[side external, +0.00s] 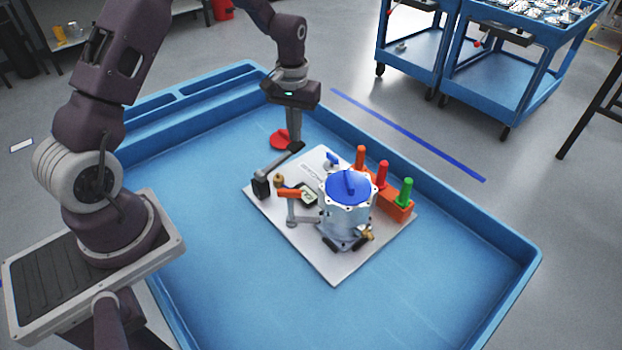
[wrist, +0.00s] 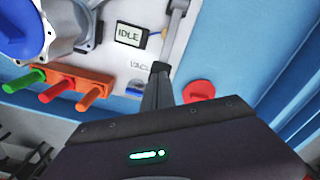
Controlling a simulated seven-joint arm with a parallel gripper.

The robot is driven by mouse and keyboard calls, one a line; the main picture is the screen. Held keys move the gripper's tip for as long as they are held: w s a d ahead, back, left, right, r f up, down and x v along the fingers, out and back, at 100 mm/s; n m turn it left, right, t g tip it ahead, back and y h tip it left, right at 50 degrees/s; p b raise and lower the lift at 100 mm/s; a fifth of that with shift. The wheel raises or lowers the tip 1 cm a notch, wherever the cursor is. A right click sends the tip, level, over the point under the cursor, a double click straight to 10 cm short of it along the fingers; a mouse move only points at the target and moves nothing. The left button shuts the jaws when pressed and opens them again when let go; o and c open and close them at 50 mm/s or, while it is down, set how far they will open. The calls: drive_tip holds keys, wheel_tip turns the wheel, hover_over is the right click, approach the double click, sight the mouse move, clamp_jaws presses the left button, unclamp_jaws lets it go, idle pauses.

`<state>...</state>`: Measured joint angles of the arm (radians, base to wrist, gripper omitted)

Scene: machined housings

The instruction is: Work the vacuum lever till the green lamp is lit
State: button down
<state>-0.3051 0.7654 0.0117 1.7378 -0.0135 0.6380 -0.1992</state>
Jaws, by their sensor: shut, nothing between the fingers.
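The vacuum lever (side external: 276,165) is a grey bar rising from a black block (side external: 262,187) at the left corner of the white plate, towards a dark end under my gripper. It also shows in the wrist view (wrist: 176,32), right of a small display (wrist: 131,34) that reads IDLE. My gripper (side external: 294,146) is shut and empty, its fingers pointing down at the lever's dark end. In the wrist view the fingertips (wrist: 160,69) are close to the lever; I cannot tell whether they touch. A green peg-shaped piece (side external: 405,190) stands on an orange block; I cannot tell whether it is a lamp or lit.
A grey housing with a blue lid (side external: 348,188) stands on the white plate (side external: 333,270). Orange (side external: 361,157) and red (side external: 382,174) pegs stand behind it. A red disc (side external: 280,140) lies beyond the lever. The blue tray (side external: 440,290) is clear in front and at right.

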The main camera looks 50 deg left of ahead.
sight(295, 144)
drive_tip(key=shift+f, duration=2.95)
drive_tip(key=shift+r, duration=3.05)
drive_tip(key=shift+f, duration=3.1)
drive_tip(key=shift+r, duration=3.1)
